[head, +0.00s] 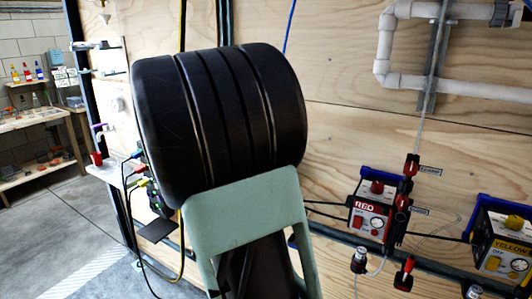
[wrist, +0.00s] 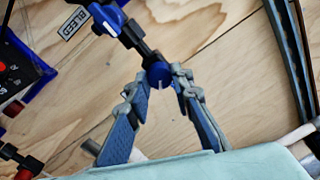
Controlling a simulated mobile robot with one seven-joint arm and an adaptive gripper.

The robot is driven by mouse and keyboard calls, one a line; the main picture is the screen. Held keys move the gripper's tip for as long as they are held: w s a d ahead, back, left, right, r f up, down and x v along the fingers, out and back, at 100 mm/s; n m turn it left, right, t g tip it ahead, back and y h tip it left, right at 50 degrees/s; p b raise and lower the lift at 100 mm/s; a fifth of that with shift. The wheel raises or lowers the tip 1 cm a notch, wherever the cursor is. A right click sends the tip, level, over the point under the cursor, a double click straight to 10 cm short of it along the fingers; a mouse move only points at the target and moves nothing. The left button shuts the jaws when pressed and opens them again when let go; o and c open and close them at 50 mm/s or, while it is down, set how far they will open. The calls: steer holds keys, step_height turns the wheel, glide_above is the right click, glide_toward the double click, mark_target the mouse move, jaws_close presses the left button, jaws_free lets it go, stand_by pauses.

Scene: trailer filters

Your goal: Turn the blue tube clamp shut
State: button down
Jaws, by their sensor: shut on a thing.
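In the wrist view my gripper (wrist: 161,83) has its two blue-padded fingers on either side of a round blue knob (wrist: 159,74) and is shut on it. This knob sits at the end of a black stem and appears to be the blue tube clamp; its own label is not visible. A white mark shows on its face. Another blue valve handle (wrist: 106,17) sits farther up the same black stem, beside a sign reading BLEED (wrist: 73,24). In the head view my large black and pale green arm hides my gripper and the blue clamp.
A red-knobbed box (head: 372,212) and a yellow-knobbed box (head: 503,245) stand along the plywood wall (head: 345,130) at right. Red clamps (head: 410,165) hang by the red box. Grey pipes (head: 455,87) run above. A dark box (wrist: 20,70) is close at left in the wrist view.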

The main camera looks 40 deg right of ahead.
steer(key=m+b, duration=0.5)
steer(key=b, duration=0.2)
steer(key=shift+f+m+h, duration=0.3)
steer(key=shift+f+m, duration=0.1)
steer(key=m+b, duration=0.3)
steer(key=shift+b, duration=0.3)
steer(key=shift+r+m+g+b, duration=0.15)
steer(key=shift+m+g+b, duration=0.25)
steer(key=shift+m+b, duration=0.75)
steer(key=shift+r+m, duration=0.1)
steer(key=shift+m, duration=0.15)
steer(key=c, duration=1.7)
jaws_free()
steer(key=v, duration=0.7)
steer(key=shift+s+a, duration=0.2)
steer(key=shift+a, duration=0.05)
